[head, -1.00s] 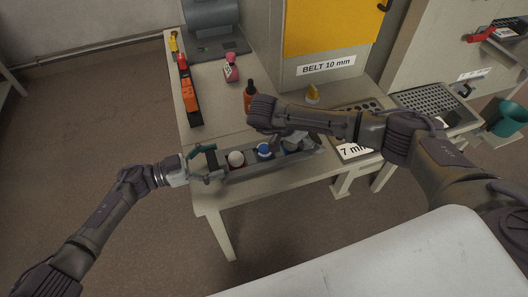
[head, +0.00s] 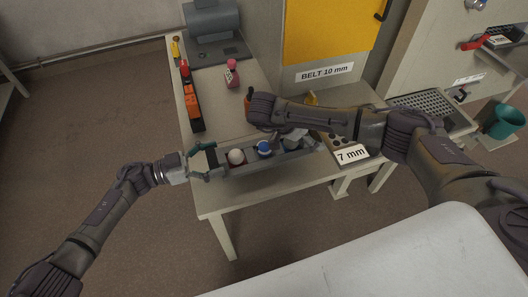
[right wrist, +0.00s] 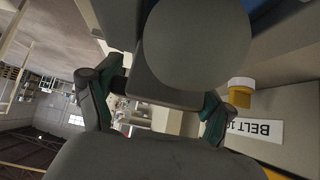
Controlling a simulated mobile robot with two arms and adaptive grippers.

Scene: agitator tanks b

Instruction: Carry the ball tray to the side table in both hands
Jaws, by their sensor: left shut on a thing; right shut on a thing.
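The ball tray (head: 262,166) is a long grey tray along the front edge of the table in the head view. It holds a white ball (head: 236,157), a blue ball (head: 264,148) and a greyish ball (head: 291,144). My left gripper (head: 204,160) is shut on the tray's left end. My right gripper (head: 298,134) is at the tray's right part and is shut; my right forearm hides much of this contact. In the right wrist view its fingers (right wrist: 160,105) stand either side of a large grey shape. I cannot tell whether the tray touches the table.
An orange and black tool (head: 190,102), a pink-capped bottle (head: 232,74) and a motor (head: 213,22) stand on the table (head: 215,110). A "7 mm" label (head: 352,154) and a perforated tray (head: 425,103) are to the right. A teal bin (head: 505,120) stands far right. Floor at left is clear.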

